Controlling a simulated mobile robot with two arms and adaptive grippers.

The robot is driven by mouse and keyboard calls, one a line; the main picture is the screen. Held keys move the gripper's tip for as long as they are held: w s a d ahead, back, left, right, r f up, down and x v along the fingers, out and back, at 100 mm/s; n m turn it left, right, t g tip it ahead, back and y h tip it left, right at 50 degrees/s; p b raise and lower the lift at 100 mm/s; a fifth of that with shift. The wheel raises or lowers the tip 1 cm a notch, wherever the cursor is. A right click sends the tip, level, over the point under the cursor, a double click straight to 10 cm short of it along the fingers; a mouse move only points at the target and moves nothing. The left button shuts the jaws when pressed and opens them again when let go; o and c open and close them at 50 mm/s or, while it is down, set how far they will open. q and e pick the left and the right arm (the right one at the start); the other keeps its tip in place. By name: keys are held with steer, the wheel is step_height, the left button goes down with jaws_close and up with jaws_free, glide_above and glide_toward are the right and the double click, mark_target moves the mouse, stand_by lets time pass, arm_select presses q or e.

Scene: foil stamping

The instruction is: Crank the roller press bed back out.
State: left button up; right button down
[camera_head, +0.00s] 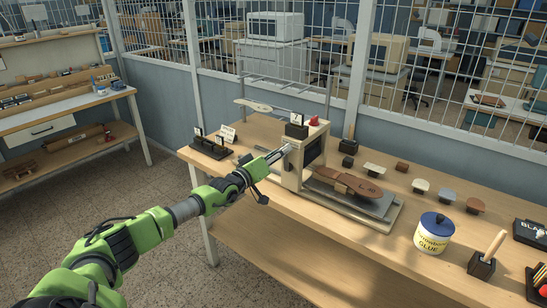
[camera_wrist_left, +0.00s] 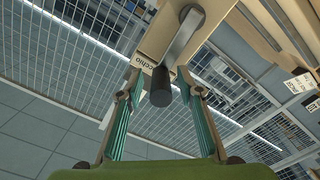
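The roller press (camera_head: 291,168) stands on the wooden table, cream-sided with a dark opening. Its bed (camera_head: 378,207), a grey plate, sticks out on the right side and carries a brown leather piece (camera_head: 345,182) marked "L.40". The crank (camera_head: 276,156) is on the press's left side; its grey arm (camera_wrist_left: 184,38) and dark handle (camera_wrist_left: 160,88) show in the left wrist view. My left gripper (camera_head: 262,170) is at the crank. In the left wrist view its fingers (camera_wrist_left: 160,78) are open, one on each side of the handle, with gaps visible. My right gripper is not in view.
A glue tub (camera_head: 434,233) with a blue lid and a wooden-handled tool in a dark block (camera_head: 482,264) stand at the table's right. Several small stamps lie behind the bed. A dark rack (camera_head: 212,147) stands left of the press. A wire-mesh partition runs behind the table.

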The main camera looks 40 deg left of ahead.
arm_select(q)
steer(key=shift+s+f, duration=0.15)
steer(key=shift+s, duration=0.4)
steer(key=s, duration=1)
steer(key=shift+s+a+r, duration=0.15)
steer(key=shift+s+r, duration=0.05)
steer(key=shift+s, duration=0.2)
steer(key=shift+f, duration=0.1)
